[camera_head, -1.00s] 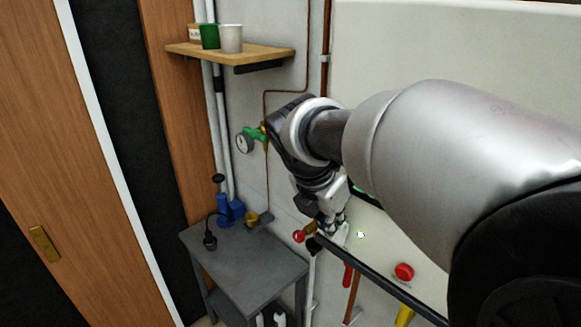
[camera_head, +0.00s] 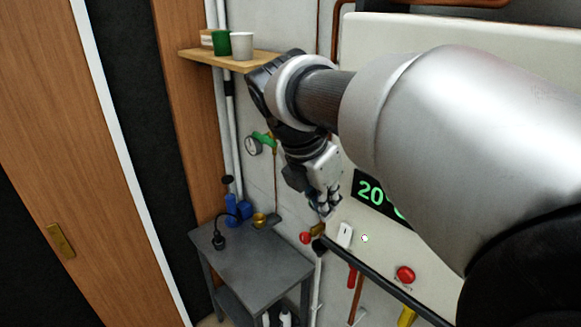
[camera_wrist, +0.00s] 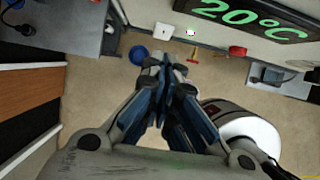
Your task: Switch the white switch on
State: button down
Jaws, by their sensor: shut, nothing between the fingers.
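The white switch (camera_head: 345,235) is a small white plate on the lower left of the pale wall panel. In the wrist view it is a white square (camera_wrist: 163,31) just beyond my fingertips. Which way its rocker is tipped is too small to tell. My gripper (camera_head: 325,208) points down, above and slightly left of the switch in the head view, apart from it. In the wrist view the fingertips (camera_wrist: 158,62) are together with nothing between them.
A 20°C display (camera_head: 375,193) and a red button (camera_head: 405,274) are on the panel. A dark rail (camera_head: 375,276) runs below the switch. A red knob (camera_head: 305,238) is to its left. A grey table (camera_head: 250,265) stands at the left, under a shelf (camera_head: 225,60) with cups.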

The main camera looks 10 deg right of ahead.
jog(key=s+f+m+y+b, duration=0.1)
jog(key=s+f+m+b, duration=0.6)
jog(key=f, duration=0.4)
jog(key=s+d+f+m+t+y+b, duration=0.1)
jog(key=s+f+m+b, duration=0.6)
jog(key=f+m+b, duration=0.2)
jog(key=s+f+m+t+y+b, duration=0.1)
jog(key=s+f+m+b, duration=0.7)
jog(key=f, duration=0.4)
jog(key=shift+d+f+m+y, duration=0.4)
jog(key=shift+m, duration=0.2)
jog(key=shift+d, duration=0.1)
